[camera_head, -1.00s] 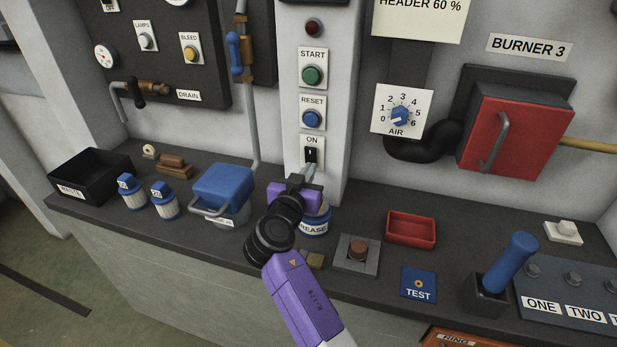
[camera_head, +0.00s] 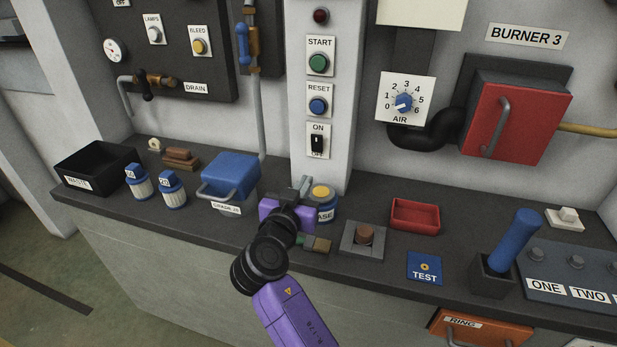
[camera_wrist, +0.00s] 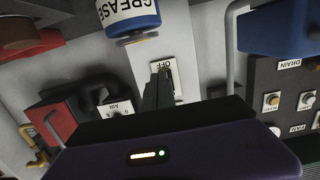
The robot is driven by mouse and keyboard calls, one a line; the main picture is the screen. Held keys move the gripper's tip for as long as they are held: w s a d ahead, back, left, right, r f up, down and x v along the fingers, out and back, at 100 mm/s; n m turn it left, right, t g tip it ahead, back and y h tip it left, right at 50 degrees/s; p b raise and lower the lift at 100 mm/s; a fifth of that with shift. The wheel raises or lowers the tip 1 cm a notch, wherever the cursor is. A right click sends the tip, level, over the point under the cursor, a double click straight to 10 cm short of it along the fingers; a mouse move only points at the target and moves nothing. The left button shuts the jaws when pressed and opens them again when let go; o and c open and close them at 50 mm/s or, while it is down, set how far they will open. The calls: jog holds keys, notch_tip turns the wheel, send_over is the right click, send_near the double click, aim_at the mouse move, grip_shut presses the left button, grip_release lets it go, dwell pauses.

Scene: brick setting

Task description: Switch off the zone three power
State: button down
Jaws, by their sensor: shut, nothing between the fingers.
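START (camera_head: 318,62) and RESET (camera_head: 318,106) buttons are above the switch. A grease jar (camera_head: 325,205) stands right beside my gripper, and a blue-lidded box (camera_head: 230,178) to its left. A panel marked ONE, TWO (camera_head: 572,284) and a blue lever (camera_head: 515,238) are at right.

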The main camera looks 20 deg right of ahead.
jog(key=s+a, duration=0.3)
jog(key=s, duration=0.1)
jog(key=shift+f+b, duration=0.35)
